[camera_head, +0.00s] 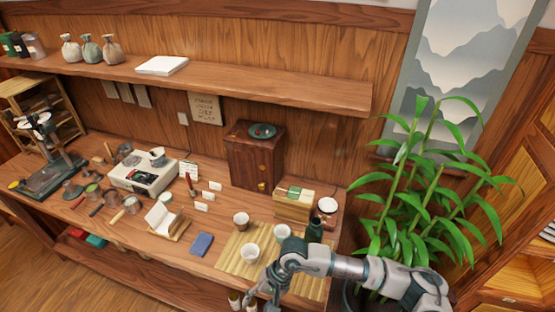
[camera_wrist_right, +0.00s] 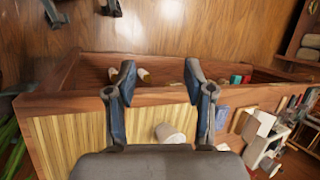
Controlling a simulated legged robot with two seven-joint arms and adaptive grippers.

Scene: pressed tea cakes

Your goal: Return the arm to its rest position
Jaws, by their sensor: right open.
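My right arm comes in from the lower right in the head view, and its gripper (camera_head: 262,292) hangs at the front edge of the wooden counter (camera_head: 160,250). In the right wrist view the right gripper (camera_wrist_right: 158,75) is open, with its two fingers apart and nothing between them. Its fingers lie in front of the counter edge and the bamboo mat (camera_wrist_right: 62,145). A white cup (camera_wrist_right: 170,134) shows on the mat between the finger bases. My left gripper is not in view.
A leafy plant (camera_head: 420,190) stands at the right, close behind the arm. A blue packet (camera_head: 202,244) lies left of the mat. Open floor (camera_wrist_right: 190,30) lies before the counter.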

